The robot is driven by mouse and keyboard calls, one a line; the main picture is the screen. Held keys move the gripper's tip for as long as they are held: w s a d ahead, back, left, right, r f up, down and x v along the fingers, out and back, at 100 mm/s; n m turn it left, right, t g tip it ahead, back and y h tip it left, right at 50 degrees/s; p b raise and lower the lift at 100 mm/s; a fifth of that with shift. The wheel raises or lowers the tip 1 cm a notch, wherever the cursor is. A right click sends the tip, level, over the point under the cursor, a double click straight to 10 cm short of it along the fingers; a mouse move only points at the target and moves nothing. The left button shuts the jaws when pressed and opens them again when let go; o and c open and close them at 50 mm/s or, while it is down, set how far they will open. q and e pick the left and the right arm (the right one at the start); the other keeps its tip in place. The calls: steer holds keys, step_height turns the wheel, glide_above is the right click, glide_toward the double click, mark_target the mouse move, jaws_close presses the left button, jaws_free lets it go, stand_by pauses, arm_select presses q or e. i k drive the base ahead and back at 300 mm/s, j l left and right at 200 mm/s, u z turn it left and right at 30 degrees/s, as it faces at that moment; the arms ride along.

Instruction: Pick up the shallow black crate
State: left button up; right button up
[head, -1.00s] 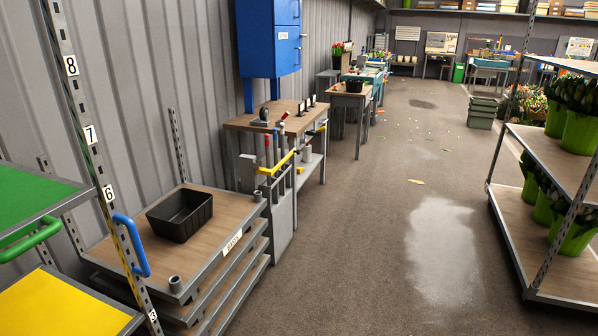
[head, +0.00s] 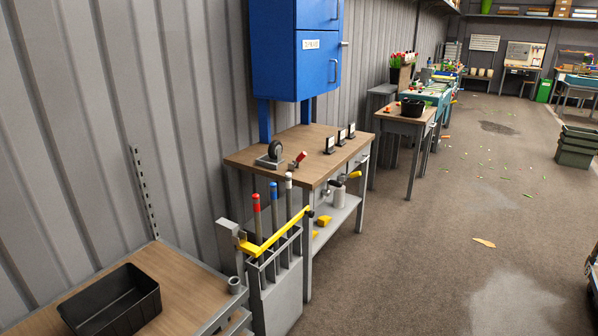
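A black crate (head: 112,303) with a dark, empty-looking inside sits on the wooden top of a metal-framed cart (head: 190,285) at the lower left of the head view. Its lower front edge is close to the bottom of the picture. Another small black container (head: 412,107) stands on a wooden table (head: 404,121) farther off along the wall. I cannot tell from here which of the two is the shallower. Neither of my grippers shows in the view.
A workbench (head: 300,152) with small items stands by the wall under a blue cabinet (head: 318,50). A grey holder with upright tools (head: 275,280) and a yellow bar stands between cart and bench. Green-grey bins (head: 577,148) stand at the right. The floor (head: 430,250) is mostly clear, with scattered petals.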

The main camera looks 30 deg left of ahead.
mark_target(125, 300)
steer(key=i+u, duration=0.25)
steer(key=i, duration=0.3)
steer(key=i+l+u, duration=0.15)
steer(key=i+u, duration=0.15)
steer(key=i, duration=0.2)
